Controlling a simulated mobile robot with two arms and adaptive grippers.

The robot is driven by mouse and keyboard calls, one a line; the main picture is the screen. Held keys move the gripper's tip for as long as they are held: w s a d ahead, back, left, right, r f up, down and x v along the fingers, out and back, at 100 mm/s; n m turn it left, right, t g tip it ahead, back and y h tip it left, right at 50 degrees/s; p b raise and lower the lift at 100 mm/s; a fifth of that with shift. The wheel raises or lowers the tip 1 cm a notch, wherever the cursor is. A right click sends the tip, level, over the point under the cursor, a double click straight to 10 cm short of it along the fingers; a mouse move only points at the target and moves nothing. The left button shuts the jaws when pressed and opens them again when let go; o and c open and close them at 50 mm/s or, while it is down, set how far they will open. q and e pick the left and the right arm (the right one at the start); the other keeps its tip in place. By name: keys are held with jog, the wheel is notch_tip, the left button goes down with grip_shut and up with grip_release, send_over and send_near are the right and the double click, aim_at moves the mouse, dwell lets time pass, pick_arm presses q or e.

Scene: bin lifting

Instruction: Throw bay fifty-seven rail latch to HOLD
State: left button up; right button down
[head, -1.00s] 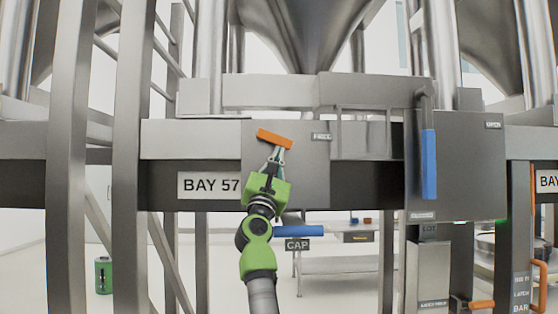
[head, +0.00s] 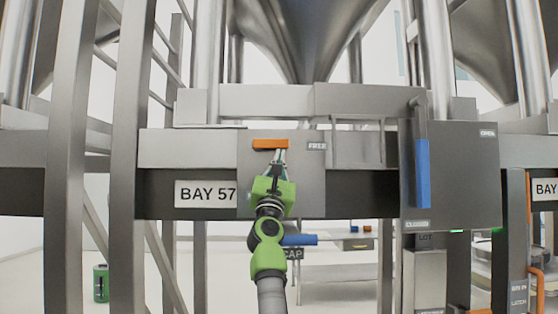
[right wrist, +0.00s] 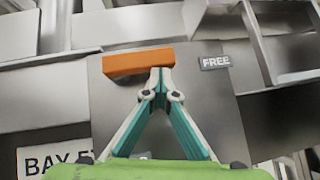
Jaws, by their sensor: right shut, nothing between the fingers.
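The bay 57 rail latch is an orange bar handle (head: 270,144) on a grey plate (head: 312,180), lying nearly level. It also shows in the right wrist view (right wrist: 130,63). A FREE label (head: 316,147) is on the plate to its right. No HOLD label is readable; my green gripper covers part of the plate. My right gripper (head: 279,153) is shut and empty, its tips at the underside of the handle's right part. In the right wrist view the closed fingertips (right wrist: 160,74) meet the handle's lower edge; I cannot tell whether they press on it. My left gripper is not in view.
The BAY 57 sign (head: 207,194) is left of the plate. A blue lever (head: 422,174) hangs on a panel at right, between OPEN and CLOSED labels. A blue handle (head: 300,240) with a CAP label sits below, partly behind my arm. Steel posts stand at left.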

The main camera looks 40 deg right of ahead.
jog(key=shift+a, duration=0.1)
jog(key=v, duration=1.2)
dwell(0.5)
